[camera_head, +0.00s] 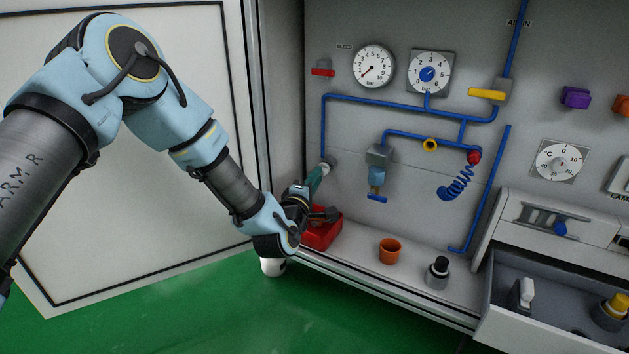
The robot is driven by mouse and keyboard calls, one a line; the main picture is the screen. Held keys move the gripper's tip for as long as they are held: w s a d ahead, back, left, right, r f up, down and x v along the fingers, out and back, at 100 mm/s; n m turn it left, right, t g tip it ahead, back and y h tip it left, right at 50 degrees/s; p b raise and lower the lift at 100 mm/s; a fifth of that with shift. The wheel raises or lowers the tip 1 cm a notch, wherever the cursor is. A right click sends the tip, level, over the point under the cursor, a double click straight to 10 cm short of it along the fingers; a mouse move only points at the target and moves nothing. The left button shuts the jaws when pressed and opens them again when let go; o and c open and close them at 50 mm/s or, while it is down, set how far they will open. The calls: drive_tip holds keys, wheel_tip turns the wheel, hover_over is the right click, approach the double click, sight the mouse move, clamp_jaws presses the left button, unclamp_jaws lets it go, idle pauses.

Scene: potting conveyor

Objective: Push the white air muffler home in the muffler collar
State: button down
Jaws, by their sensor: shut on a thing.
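My gripper (316,180) is at the lower left of the back panel, its teal end pointing up and right at the panel. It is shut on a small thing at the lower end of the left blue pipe. A grey round fitting (329,162), which looks like the muffler collar, shows just beyond the fingertips. The white air muffler cannot be made out there; the fingers hide most of what they hold. How deep it sits in the collar cannot be told.
A red bin (325,236) stands just below my gripper. An orange pot (390,251) and a black-topped grey bottle (437,272) stand on the ledge. A blue-handled valve (377,175) hangs right of the collar. An open drawer (560,318) is at the lower right.

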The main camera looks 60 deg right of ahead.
drive_tip(key=shift+d, duration=0.75)
drive_tip(key=c, duration=0.7)
unclamp_jaws()
drive_tip(key=shift+c, duration=0.2)
drive_tip(key=p+v, duration=0.4)
drive_tip(key=v, duration=0.6)
drive_tip(key=shift+a, duration=0.4)
